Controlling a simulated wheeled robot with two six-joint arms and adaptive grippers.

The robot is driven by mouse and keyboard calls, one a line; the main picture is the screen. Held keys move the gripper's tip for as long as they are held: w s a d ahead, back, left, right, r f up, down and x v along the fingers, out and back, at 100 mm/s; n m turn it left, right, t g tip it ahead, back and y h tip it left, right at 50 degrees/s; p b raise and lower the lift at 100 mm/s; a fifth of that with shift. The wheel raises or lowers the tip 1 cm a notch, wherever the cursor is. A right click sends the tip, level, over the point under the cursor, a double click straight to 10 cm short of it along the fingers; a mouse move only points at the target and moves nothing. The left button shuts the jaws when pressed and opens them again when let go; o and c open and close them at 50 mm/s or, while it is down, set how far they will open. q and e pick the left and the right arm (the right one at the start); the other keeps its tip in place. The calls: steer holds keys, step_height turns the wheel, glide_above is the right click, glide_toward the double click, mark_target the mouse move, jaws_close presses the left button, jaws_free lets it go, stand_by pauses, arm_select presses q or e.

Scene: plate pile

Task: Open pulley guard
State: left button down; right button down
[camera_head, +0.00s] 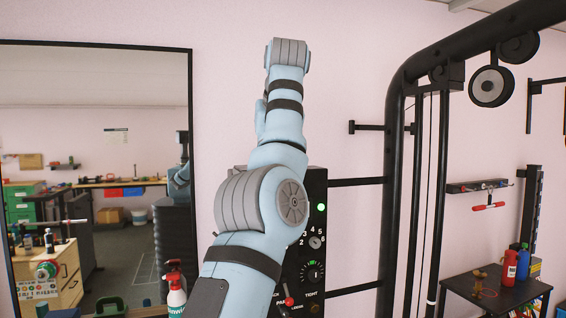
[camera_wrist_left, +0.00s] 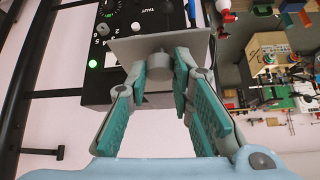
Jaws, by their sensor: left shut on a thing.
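A black control box (camera_head: 317,190) with a green light, numbers and a dial is partly behind my left arm in the head view. The box also shows upside down in the left wrist view (camera_wrist_left: 97,80). A flat grey plate (camera_wrist_left: 125,48), which looks like the pulley guard, lies across the box there. A short grey knob (camera_wrist_left: 159,72) sticks out of it towards my wrist. My left gripper (camera_wrist_left: 160,66) has its teal-padded fingers shut on this knob, one on each side. I cannot tell how far the plate stands off the box. My right gripper is not in view.
A black tubular frame with pulley wheels (camera_head: 491,87) stands right of the box. A small dark table (camera_head: 480,290) with bottles is at the lower right. A large mirror (camera_head: 85,120) is on the left wall. A spray bottle (camera_head: 175,290) stands at the lower left.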

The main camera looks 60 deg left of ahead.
arm_select(q)
steer(key=shift+r, duration=0.1)
steer(key=c, duration=1.4)
jaws_free()
